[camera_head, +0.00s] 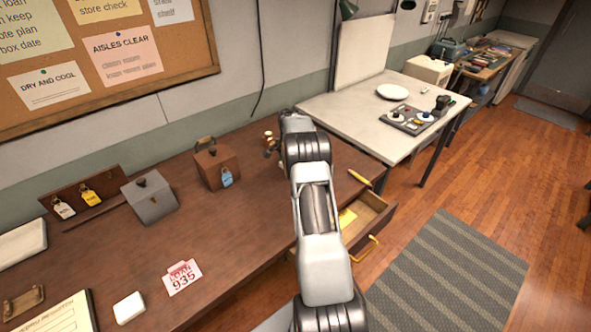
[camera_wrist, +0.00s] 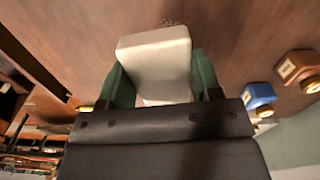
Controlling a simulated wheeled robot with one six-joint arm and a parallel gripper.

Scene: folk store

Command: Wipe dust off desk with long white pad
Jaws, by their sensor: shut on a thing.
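The long white pad (camera_wrist: 155,58) is held between the green fingers of my gripper (camera_wrist: 162,85) in the wrist view. Its far end is over the brown desk surface, and I cannot tell whether it touches. A small patch of grey dust specks (camera_wrist: 170,22) shows just beyond the pad's end. The brown desk (camera_head: 120,255) fills the left and middle of the head view. There my arm reaches to the desk's far right part and hides the gripper and the pad.
A drawer (camera_head: 372,212) stands open at the desk's right side. A blue object (camera_wrist: 258,96) is near the gripper.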

